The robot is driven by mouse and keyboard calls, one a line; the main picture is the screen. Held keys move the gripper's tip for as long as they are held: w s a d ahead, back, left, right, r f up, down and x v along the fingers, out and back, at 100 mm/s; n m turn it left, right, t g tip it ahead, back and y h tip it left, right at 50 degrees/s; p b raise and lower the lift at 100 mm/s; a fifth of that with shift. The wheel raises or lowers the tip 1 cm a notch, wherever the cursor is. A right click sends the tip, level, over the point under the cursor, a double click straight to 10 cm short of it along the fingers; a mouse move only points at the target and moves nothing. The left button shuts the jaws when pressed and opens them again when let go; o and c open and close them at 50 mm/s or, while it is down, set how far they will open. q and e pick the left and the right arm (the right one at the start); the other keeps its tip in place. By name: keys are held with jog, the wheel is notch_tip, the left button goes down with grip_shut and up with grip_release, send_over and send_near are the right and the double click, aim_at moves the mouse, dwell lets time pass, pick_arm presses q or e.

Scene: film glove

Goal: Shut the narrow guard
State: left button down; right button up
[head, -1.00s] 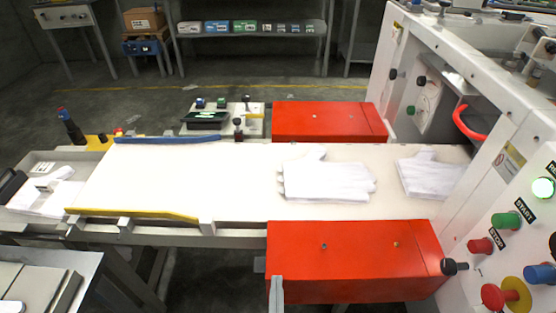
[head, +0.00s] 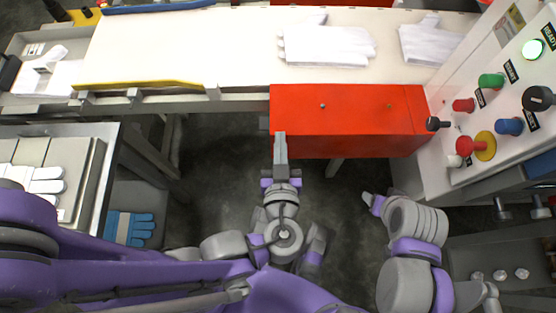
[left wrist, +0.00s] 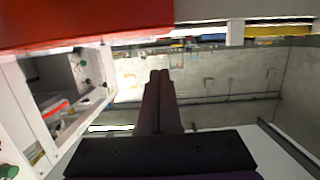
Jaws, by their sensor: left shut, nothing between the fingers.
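A red guard (head: 345,135) with two small studs on top sits along the near side of the white belt, and its red underside or face fills the top left of the left wrist view (left wrist: 80,18). A second red guard (head: 310,2) shows only as a strip beyond the belt; I cannot tell which is the narrow one. My left gripper (head: 280,142) is shut and empty, its fingertips overlapping the near guard's lower left corner; contact is unclear. Its dark fingers also show in the left wrist view (left wrist: 158,95). My right gripper (head: 371,202) is below the guard, its fingers hard to make out.
White gloves (head: 325,45) lie on the belt (head: 180,50). A control panel with buttons (head: 490,80) and a black knob (head: 438,124) stands right of the guard. A tray table (head: 105,140) with gloves is at left. Open floor shows below the guard.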

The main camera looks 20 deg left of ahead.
pick_arm(q)
jog(key=p+v, duration=0.1)
jog(key=v, duration=0.6)
